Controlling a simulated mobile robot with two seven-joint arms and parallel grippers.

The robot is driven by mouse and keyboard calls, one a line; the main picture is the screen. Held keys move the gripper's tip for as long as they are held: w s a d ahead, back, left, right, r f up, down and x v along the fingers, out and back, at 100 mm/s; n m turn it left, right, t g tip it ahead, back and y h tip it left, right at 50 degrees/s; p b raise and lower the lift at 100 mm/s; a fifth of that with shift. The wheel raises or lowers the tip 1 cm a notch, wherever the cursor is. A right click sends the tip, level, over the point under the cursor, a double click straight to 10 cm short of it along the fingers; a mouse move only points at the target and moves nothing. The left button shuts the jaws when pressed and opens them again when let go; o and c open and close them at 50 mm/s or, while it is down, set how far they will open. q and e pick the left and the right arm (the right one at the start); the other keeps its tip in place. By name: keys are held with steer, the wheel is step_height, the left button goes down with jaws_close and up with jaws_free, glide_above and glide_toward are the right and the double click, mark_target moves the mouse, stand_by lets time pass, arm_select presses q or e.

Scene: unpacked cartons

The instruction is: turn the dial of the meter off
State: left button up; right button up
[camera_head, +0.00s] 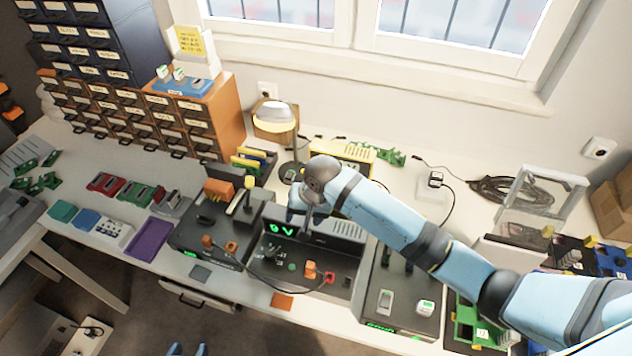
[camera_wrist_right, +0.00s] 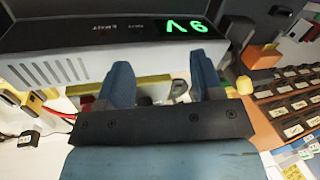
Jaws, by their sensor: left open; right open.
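The meter (camera_head: 338,257) is a dark box on the bench with a green reading ending in V on its display (camera_head: 282,229). A small dark round control (camera_head: 271,252), perhaps the dial, shows on its face. My right gripper (camera_head: 303,222) is over the meter's top edge by the display and partly hides it. In the right wrist view, my right gripper (camera_wrist_right: 164,82) has its two blue fingers apart with nothing between them. The meter's display (camera_wrist_right: 185,27) is upside down there and the dial is not visible. My left gripper (camera_head: 187,349) shows only its blue fingertips at the bottom edge, below the bench.
A dark box with a black knob (camera_head: 222,235) stands left of the meter, and another with switches (camera_head: 400,300) stands right. A cable loops in front of the meter. A lamp (camera_head: 275,118) and a yellow unit (camera_head: 355,152) stand behind. An orange square (camera_head: 282,301) lies in front.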

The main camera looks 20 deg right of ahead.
steer(key=w+d+r+m+g+h+b, duration=0.1)
steer(key=w+d+r+m+h, duration=0.2)
steer(key=w, duration=0.4)
steer(key=w+d+r+m+g, duration=0.1)
steer(key=w+d+r+m, duration=0.25)
steer(key=w+r, duration=0.25)
steer(key=shift+n, duration=0.35)
steer(key=f, duration=0.4)
steer(key=d+f, duration=0.1)
steer(key=f, duration=0.8)
steer(key=shift+s+d+f, duration=0.1)
steer(key=shift+d+f, duration=0.05)
steer(key=shift+f, duration=0.15)
steer(key=c, duration=0.9)
